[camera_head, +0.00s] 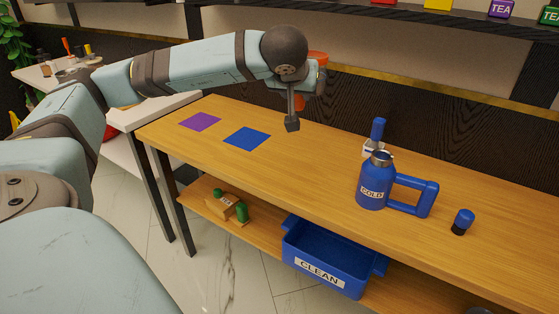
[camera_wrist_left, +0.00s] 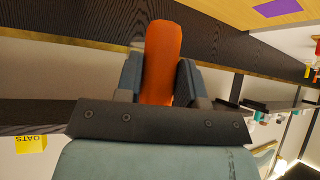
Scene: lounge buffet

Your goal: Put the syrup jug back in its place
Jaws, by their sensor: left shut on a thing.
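My left gripper (camera_head: 293,120) is shut on an orange thing (camera_wrist_left: 162,62), which fills the space between the two fingers in the left wrist view. In the head view parts of the orange thing (camera_head: 317,58) show behind my wrist, above the back of the wooden table. Most of it is hidden, and no label shows, so I cannot tell for sure that it is the syrup jug. A purple mat (camera_head: 199,122) and a blue mat (camera_head: 247,138) lie bare on the table's left part. My right gripper is not in view.
A blue jug (camera_head: 373,188) marked COLD stands on the wooden table (camera_head: 300,165), with a blue-handled item (camera_head: 378,130) behind it and a small blue-capped item (camera_head: 463,221) to its right. A blue CLEAN bin (camera_head: 320,268) sits on the lower shelf. The table's middle is clear.

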